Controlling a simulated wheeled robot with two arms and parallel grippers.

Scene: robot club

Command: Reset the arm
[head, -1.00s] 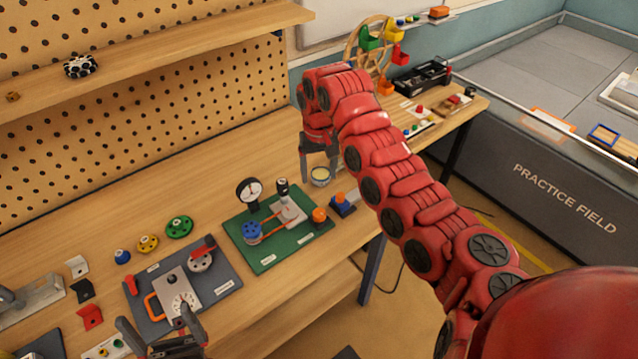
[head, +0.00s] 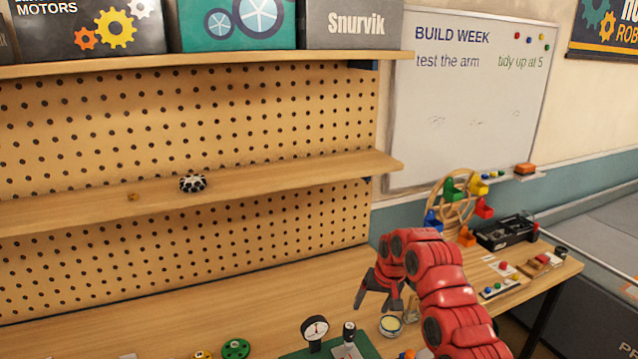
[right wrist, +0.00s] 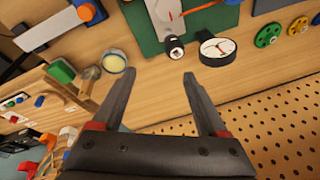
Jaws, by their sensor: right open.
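My right gripper (head: 376,301) is above the back part of the bench, at the end of my red arm. It is open, and nothing shows between its fingers in the right wrist view (right wrist: 158,74). A green board (head: 370,348) shows at the bottom edge of the head view, mostly cut off. The board (right wrist: 148,30), gauge (right wrist: 217,48) and post (right wrist: 174,46) also show beyond the fingertips in the right wrist view. My left gripper is not in view.
A small round tin (head: 391,325) stands close to my right gripper. A coloured wheel model (head: 455,210) and a black tray (head: 506,232) are at the bench's right end. A shelf (head: 290,178) crosses the pegboard. The bench left of the gripper (head: 240,310) is largely clear.

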